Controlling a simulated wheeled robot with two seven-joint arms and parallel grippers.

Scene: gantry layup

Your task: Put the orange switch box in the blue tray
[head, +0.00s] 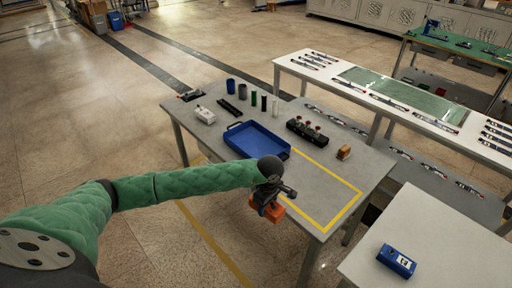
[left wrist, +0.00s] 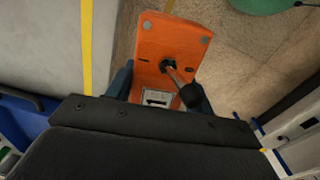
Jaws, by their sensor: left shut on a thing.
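The orange switch box (head: 267,209) hangs in my left gripper (head: 270,196), at the near edge of the grey table. In the left wrist view the orange switch box (left wrist: 168,55) shows its face with a dark knob or lever and a pale label, between the blue fingers of the left gripper (left wrist: 160,88). The gripper is shut on it. The blue tray (head: 257,141) lies on the table, behind and a little left of the gripper, and looks empty. The right gripper is not in view.
A yellow taped rectangle (head: 350,207) marks the table's right part. A black block with knobs (head: 307,131) and a small brown block (head: 343,152) stand right of the tray. Cylinders and a white device (head: 205,115) stand behind it. A blue box (head: 396,261) lies on another table.

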